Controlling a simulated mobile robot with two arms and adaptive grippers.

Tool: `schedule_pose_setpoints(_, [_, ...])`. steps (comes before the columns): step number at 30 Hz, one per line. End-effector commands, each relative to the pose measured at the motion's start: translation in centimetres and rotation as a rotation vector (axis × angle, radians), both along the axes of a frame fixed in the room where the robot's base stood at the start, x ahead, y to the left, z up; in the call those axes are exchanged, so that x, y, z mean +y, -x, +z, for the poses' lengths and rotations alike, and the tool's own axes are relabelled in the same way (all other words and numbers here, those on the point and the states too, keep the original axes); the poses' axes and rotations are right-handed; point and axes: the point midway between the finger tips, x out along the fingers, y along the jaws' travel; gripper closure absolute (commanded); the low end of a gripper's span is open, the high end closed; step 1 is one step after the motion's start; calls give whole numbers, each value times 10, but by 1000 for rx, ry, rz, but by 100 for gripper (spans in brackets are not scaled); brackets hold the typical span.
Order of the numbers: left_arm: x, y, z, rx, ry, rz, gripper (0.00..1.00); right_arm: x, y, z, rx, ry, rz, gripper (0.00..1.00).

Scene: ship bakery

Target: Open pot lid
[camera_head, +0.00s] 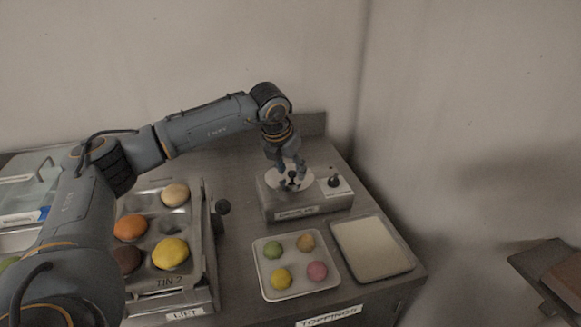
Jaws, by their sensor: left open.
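The pot lid (274,182) is a pale round disc with a small dark knob (292,175) at its middle. It sits on top of a grey metal box unit (315,204) with a black dial on its right. My left gripper (290,180) points down from above the lid, its open fingers around or just beside the knob. I cannot tell whether they touch it. The gripper hides part of the lid, and the pot's inside is not visible. My right gripper is not in view.
A white tray (288,292) with several coloured balls and an empty pale tray (372,250) lie in front of the unit. A muffin tin (196,222) with coloured balls stands at left, partly behind my left arm. A wall rises behind the counter.

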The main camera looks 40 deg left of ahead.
Motion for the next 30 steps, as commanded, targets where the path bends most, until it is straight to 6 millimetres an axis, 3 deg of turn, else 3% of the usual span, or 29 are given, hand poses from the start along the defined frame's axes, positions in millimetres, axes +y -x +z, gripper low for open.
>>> schedule_pose_setpoints(4, [0, 0, 0, 0, 0, -1, 56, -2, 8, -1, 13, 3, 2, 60])
schedule_pose_setpoints(11, [0, 0, 0, 0, 0, -1, 100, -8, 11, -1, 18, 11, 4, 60])
schedule_pose_setpoints(22, [0, 0, 3, 8, 9, 0, 100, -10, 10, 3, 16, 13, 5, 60])
schedule_pose_setpoints(30, [-4, 2, 20, 83, 98, 1, 100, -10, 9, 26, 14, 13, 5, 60])
